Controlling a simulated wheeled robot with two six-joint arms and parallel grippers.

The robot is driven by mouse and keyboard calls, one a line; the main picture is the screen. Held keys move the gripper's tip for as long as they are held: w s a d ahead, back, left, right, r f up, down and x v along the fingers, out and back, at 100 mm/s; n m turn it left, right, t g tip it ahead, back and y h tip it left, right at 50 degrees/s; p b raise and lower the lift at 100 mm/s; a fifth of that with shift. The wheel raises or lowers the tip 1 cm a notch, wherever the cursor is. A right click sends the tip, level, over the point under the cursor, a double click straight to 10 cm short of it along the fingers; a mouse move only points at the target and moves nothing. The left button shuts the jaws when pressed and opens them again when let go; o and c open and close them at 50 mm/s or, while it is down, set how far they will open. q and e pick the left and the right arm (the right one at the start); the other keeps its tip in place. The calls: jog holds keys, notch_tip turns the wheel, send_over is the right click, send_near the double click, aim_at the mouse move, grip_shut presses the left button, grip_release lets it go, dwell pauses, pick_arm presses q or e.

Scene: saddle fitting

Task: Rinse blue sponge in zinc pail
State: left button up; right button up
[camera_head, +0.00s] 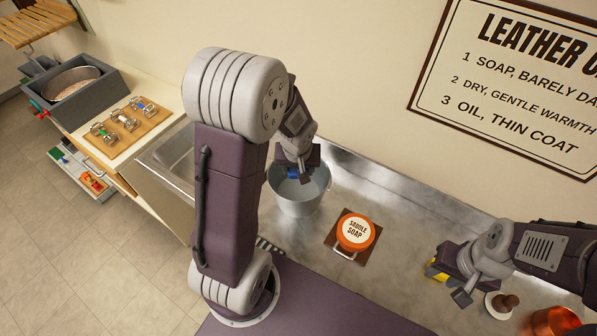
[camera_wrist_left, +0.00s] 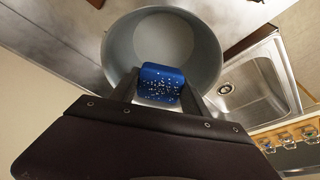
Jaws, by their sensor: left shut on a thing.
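The blue sponge (camera_head: 292,173) is in my left gripper (camera_head: 297,168), at the mouth of the zinc pail (camera_head: 299,202). In the left wrist view the speckled sponge (camera_wrist_left: 161,82) sits between the fingers, with the round grey pail (camera_wrist_left: 122,60) behind it. The left gripper is shut on it. How deep the sponge is, and any water, I cannot tell. My right gripper (camera_head: 456,276) has its fingers apart over the counter at the right, beside a yellow object (camera_head: 435,270) that it partly hides.
An orange saddle soap tin (camera_head: 356,232) sits on a brown board right of the pail. A small white dish (camera_head: 497,305) with a brown thing and a copper vessel (camera_head: 556,322) stand at lower right. A sink (camera_head: 170,160) lies left of the pail, partly behind my left arm.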

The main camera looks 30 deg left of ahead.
pick_arm(q)
jog(key=shift+r+p, duration=1.5)
jog(key=shift+r, duration=0.7)
dwell(0.4)
notch_tip(320, 180, up, 4)
jog(key=p, duration=0.3)
jog(key=shift+r+p, duration=0.1)
jog(key=shift+p, duration=0.2)
jog(key=shift+w, duration=0.1)
